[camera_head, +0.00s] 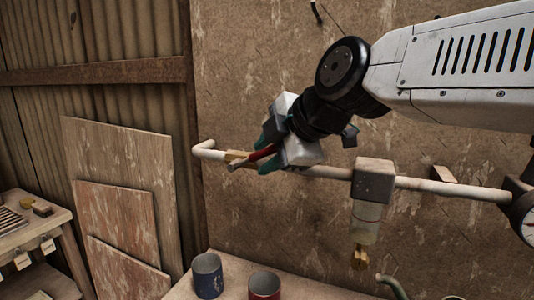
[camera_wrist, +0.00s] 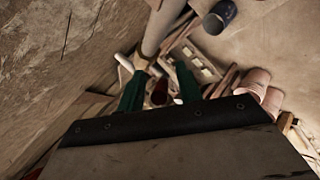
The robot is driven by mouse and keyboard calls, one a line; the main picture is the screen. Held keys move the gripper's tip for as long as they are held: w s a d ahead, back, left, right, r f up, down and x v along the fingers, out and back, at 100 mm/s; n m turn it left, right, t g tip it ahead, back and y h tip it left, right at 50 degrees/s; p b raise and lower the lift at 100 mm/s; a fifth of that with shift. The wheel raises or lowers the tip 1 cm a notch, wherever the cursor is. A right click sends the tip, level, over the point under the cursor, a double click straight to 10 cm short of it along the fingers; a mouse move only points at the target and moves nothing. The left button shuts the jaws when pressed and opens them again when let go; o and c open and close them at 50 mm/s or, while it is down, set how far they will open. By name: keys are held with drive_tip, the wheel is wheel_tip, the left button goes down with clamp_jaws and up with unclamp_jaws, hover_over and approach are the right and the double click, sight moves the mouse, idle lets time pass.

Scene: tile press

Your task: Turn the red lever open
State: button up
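The red lever (camera_head: 262,153) sits on a brass valve (camera_head: 236,155) at the left part of a pale wall pipe (camera_head: 328,171). My gripper (camera_head: 258,150) is at the lever, with its teal fingers on either side of it. In the wrist view the two green fingers (camera_wrist: 161,76) stand apart, and the dark red lever (camera_wrist: 159,94) shows between them, with gaps at its sides. The gripper looks open around the lever, not clamped. The gripper body hides part of the lever and pipe in the head view.
A grey block with a clear filter bowl (camera_head: 367,215) hangs on the pipe to the right. A gauge (camera_head: 528,220) is at the right edge. Blue (camera_head: 208,276) and red (camera_head: 264,286) cups stand on the bench below. Boards (camera_head: 125,190) lean at left.

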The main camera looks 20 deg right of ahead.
drive_tip(key=v, duration=0.7)
drive_tip(key=shift+s+r, duration=0.2)
drive_tip(key=shift+s, duration=0.1)
drive_tip(key=shift+d, duration=0.15)
